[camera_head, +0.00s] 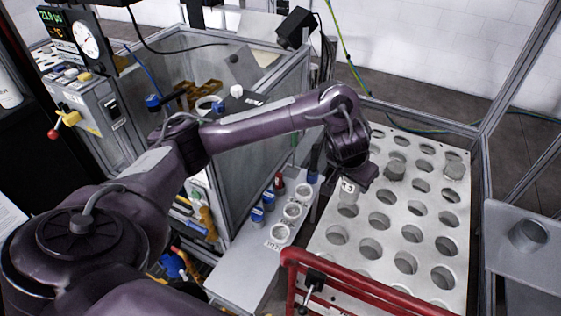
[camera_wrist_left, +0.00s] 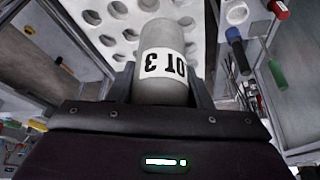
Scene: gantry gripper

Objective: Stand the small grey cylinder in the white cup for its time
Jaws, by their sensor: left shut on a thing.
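My left gripper (camera_head: 352,178) is shut on a small grey cylinder (camera_head: 347,197) with a white label band. It holds the cylinder over the left part of the white holed plate; I cannot tell how far above it. In the left wrist view the cylinder (camera_wrist_left: 165,85) stands between the two fingers, its label facing the camera. The gripper is right of this row. My right gripper is not in view.
Blue- and red-topped items (camera_head: 268,199) stand beside the cups. A glass-walled enclosure (camera_head: 245,150) is at left.

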